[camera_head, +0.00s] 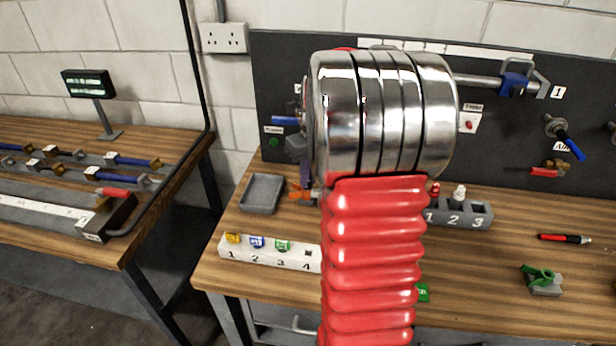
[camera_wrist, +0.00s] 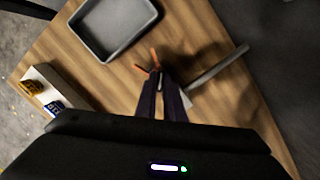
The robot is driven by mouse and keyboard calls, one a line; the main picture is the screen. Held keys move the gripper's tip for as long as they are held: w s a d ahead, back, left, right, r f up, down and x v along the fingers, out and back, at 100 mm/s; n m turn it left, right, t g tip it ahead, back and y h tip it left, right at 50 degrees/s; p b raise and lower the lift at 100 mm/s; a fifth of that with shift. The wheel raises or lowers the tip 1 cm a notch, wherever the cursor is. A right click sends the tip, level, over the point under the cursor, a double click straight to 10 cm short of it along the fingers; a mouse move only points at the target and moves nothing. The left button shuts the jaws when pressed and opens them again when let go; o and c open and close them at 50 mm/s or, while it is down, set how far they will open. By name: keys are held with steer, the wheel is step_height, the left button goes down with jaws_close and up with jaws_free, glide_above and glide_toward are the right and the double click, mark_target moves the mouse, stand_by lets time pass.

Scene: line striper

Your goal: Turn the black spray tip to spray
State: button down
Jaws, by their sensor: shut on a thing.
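My gripper (camera_wrist: 160,86) points at an orange forked piece (camera_wrist: 152,62) above the wooden bench. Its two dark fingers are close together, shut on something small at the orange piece. The black spray tip is not clearly visible; the fingers hide what they hold, and its turn direction cannot be read. A grey bar (camera_wrist: 218,66) runs to the right from beside the fingers. In the head view, my red and chrome arm blocks most of this spot. Only a dark finger (camera_head: 306,173) and the orange piece (camera_head: 301,194) show at its left edge.
A grey tray (camera_head: 262,193) lies left of the orange piece. A white numbered rack (camera_head: 270,252) with yellow, blue and green pieces stands in front. A grey numbered block (camera_head: 462,213) and a green clamp-like part (camera_head: 542,278) are to the right. A black tool board (camera_head: 400,45) stands behind.

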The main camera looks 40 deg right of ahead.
steer(key=shift+d+m+h, duration=0.15)
steer(key=shift+m, duration=0.9)
steer(key=shift+d+m+h, duration=0.15)
steer(key=shift+m, duration=0.9)
steer(key=c, duration=1.8)
jaws_free()
steer(key=shift+a, duration=0.1)
steer(key=shift+o, duration=1.3)
steer(key=shift+f, duration=0.1)
steer(key=shift+s, duration=0.1)
steer(key=shift+o, duration=1.2)
steer(key=shift+r, duration=0.35)
steer(key=shift+s+a+r, duration=0.1)
steer(key=shift+s+r, duration=0.05)
steer(key=shift+r, duration=0.9)
steer(key=shift+s+a+r, duration=0.1)
steer(key=shift+s+r, duration=0.05)
steer(key=shift+r, duration=0.9)
steer(key=shift+s+a+r, duration=0.1)
steer(key=shift+s+r, duration=0.05)
steer(key=shift+r, duration=0.9)
